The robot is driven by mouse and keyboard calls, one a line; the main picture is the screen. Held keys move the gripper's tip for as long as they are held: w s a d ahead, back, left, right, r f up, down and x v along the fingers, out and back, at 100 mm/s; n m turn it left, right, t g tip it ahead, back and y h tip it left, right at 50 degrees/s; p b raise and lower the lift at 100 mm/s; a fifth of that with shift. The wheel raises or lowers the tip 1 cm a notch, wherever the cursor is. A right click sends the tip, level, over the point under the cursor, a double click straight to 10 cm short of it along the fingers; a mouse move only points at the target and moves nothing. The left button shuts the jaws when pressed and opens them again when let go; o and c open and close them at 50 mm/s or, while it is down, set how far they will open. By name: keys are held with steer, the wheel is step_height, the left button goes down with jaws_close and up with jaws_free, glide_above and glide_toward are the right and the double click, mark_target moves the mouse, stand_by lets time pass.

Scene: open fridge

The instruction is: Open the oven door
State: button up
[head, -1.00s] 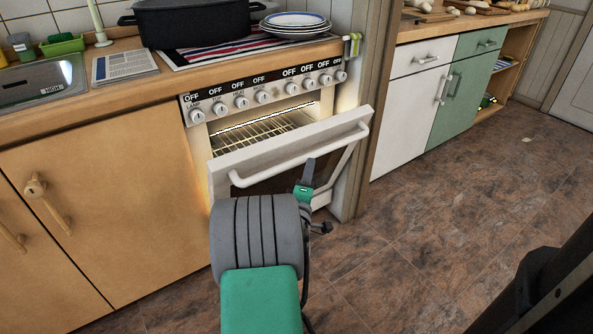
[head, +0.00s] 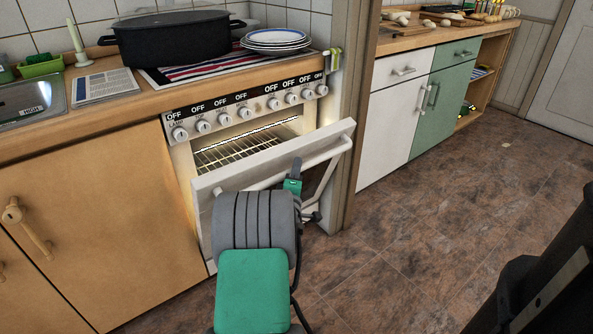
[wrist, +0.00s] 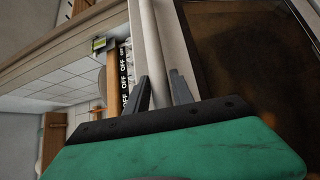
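The white oven door (head: 235,177) stands partly open, its top edge tilted out toward me. Its long bar handle (head: 325,154) runs along the front near the top. The wrist view shows the handle (wrist: 150,40) passing between the two dark fingers of my gripper (wrist: 159,92), which sit close against it on both sides. In the head view my gripper (head: 296,175) is at the handle, right of the door's middle, and my arm hides much of the door's lower front. The lit oven cavity with a wire rack (head: 240,150) shows above the door.
A row of knobs (head: 245,112) marked OFF sits above the oven. A black pot (head: 170,38) and stacked plates (head: 275,38) stand on top. A wooden cabinet (head: 90,220) is left, a post (head: 352,110) right. Open floor (head: 430,230) lies to the right.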

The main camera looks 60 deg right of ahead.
jaws_close()
stand_by(1.0)
